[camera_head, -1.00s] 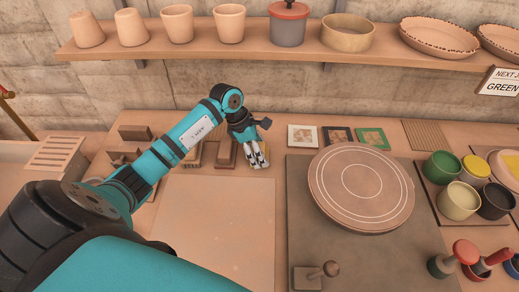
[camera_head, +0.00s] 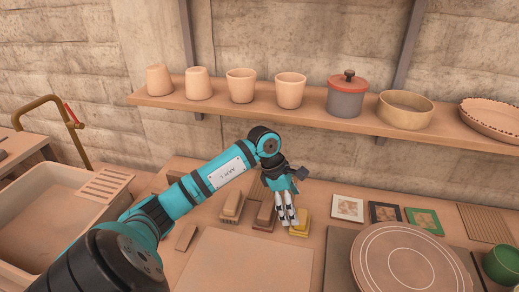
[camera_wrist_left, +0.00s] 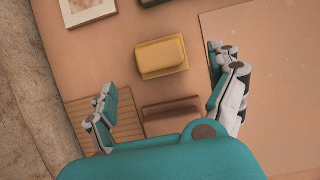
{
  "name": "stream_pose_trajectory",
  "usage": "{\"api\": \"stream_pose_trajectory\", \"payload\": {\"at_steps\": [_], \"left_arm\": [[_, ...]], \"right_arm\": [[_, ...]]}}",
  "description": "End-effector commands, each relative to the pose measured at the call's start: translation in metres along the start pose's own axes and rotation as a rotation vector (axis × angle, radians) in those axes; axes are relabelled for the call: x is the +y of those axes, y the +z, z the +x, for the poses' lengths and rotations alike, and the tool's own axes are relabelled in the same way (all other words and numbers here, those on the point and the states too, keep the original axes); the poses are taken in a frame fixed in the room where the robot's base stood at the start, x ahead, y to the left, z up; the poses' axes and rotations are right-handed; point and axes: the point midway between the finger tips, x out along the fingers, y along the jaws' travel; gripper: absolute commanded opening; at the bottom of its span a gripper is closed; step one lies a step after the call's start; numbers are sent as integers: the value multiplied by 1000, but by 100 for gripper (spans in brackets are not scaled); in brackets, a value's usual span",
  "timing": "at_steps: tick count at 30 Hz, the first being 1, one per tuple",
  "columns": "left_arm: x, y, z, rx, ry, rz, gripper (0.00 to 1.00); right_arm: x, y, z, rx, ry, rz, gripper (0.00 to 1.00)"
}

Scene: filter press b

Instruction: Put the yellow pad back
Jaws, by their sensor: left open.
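The yellow pad (camera_head: 301,230) sits on the worktop at the right end of a short row of brown blocks. In the left wrist view, the yellow pad (camera_wrist_left: 162,56) shows as a raised block on a wider base. My left gripper (camera_head: 287,222) hangs over the row in front of the pad and hides part of it. In the left wrist view, my left gripper (camera_wrist_left: 162,70) is open, with the pad near and between the lines of its fingertips. No contact with the pad shows. My right gripper is not in view.
A brown block (camera_wrist_left: 172,108) lies close beside the pad, and another (camera_head: 232,206) stands farther left. Framed tiles (camera_head: 347,208) lie to the right. A flat board (camera_head: 240,262) and a turntable (camera_head: 405,262) are nearer. A shelf (camera_head: 225,105) with pots runs above.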

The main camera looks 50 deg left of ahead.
Motion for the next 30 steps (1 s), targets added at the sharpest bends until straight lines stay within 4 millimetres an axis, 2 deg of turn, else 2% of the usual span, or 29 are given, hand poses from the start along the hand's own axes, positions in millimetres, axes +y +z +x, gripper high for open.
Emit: {"api": "stream_pose_trajectory", "payload": {"at_steps": [1,3,9,12,18,30], "left_arm": [[-1,-22,3,16,-3,-5,91],[-1,-38,-4,15,-4,-6,91],[-2,-77,-21,12,-6,-6,91],[-2,-90,-28,11,-6,-5,91],[-2,-101,-36,6,-6,-3,91],[-2,-102,-38,5,-5,-3,91]], "right_arm": [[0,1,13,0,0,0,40],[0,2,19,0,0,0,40],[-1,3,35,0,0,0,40],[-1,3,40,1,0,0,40],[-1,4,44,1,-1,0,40],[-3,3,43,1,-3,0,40]]}}
